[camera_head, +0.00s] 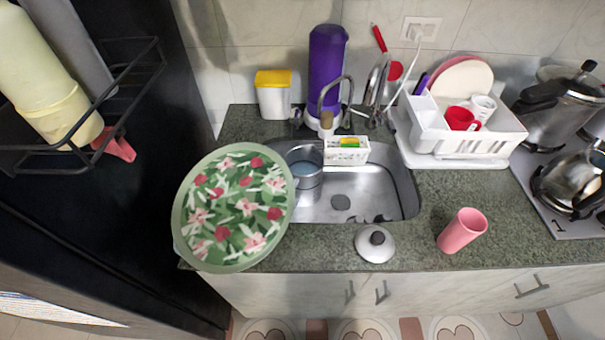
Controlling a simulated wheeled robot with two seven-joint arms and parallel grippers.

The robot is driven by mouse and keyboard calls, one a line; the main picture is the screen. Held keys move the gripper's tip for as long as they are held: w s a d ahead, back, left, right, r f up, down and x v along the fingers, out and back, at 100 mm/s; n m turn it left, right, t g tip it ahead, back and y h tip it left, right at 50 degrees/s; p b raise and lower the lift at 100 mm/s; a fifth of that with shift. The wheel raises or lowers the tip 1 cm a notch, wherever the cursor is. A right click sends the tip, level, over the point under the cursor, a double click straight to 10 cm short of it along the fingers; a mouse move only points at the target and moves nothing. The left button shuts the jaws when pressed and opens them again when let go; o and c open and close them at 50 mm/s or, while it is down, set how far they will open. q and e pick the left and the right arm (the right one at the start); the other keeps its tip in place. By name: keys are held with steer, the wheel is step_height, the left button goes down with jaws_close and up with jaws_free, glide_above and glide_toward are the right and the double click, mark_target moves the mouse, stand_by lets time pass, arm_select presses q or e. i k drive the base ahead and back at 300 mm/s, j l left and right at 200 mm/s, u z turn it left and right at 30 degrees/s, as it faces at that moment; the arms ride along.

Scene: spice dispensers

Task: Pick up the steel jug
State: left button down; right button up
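A grey metal vessel, which looks like the steel jug (308,182), stands at the left end of the steel sink (375,190). The round floral tray (284,210) in front of it hides part of its left side. I cannot make out a handle on it. Neither of my grippers shows in the head view.
A white sponge caddy (347,157) and tap (333,95) stand close to the jug's right and back. A pink cup (462,231) and white lid (374,244) are on the counter front. A dish rack (470,146) and steel pots (575,175) are at right.

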mark_target(305, 164)
steer(key=l+z, duration=0.3)
steer(key=z, duration=0.2)
steer(key=k+l+z, duration=0.1)
steer(key=l+z, duration=0.2)
steer(key=z, duration=0.2)
steer(key=l+z, duration=0.25)
steer(key=z, duration=0.25)
steer(key=u, duration=1.95)
steer(key=k+u, duration=0.45)
steer(key=k+j+u, duration=0.15)
steer(key=u, duration=0.3)
steer(key=k+j+u, duration=0.3)
steer(key=u, duration=0.2)
steer(key=k, duration=0.05)
